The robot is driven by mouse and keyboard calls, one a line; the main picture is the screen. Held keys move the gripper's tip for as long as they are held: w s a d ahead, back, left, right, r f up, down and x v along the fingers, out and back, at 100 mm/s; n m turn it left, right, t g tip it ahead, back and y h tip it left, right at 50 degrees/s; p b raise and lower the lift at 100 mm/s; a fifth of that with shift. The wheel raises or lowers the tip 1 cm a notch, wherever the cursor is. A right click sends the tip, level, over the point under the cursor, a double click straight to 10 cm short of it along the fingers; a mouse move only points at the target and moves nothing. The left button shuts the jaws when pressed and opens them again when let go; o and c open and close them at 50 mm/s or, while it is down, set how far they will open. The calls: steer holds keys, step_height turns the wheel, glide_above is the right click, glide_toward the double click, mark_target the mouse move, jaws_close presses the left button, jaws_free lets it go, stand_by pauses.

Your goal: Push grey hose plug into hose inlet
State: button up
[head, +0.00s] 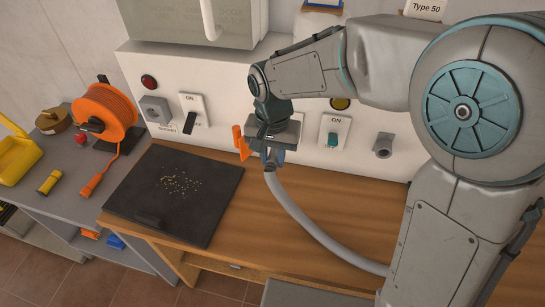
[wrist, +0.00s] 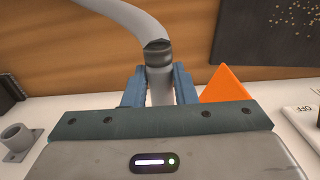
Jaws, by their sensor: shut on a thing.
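My gripper (head: 273,156) is shut on the grey hose plug in front of the white panel. In the wrist view, the plug (wrist: 158,60) stands between my two blue fingers (wrist: 158,88). The grey hose (head: 310,226) runs from the plug down to the right, and passes behind my arm. The likely hose inlet (head: 383,145) is a short grey pipe on the panel, right of my gripper and apart from the plug. It also shows at the left of the wrist view (wrist: 18,138) with a square flange. The plug's front end is hidden by my gripper.
An orange part (head: 241,143) is close beside my gripper. ON switches (head: 194,110) (head: 334,130) and a grey socket (head: 155,109) are on the panel. A dark mat (head: 175,190) with crumbs lies on the wooden bench. An orange cable reel (head: 104,113) stands further left.

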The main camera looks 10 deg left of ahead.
steer(key=shift+w, duration=1.4)
steer(key=o, duration=1.1)
steer(key=shift+w, duration=0.1)
steer(key=shift+c, duration=0.2)
steer(key=shift+r, duration=0.1)
step_height(320, 180, up, 14)
step_height(320, 180, up, 10)
steer(key=p, duration=0.8)
steer(key=shift+f, duration=0.2)
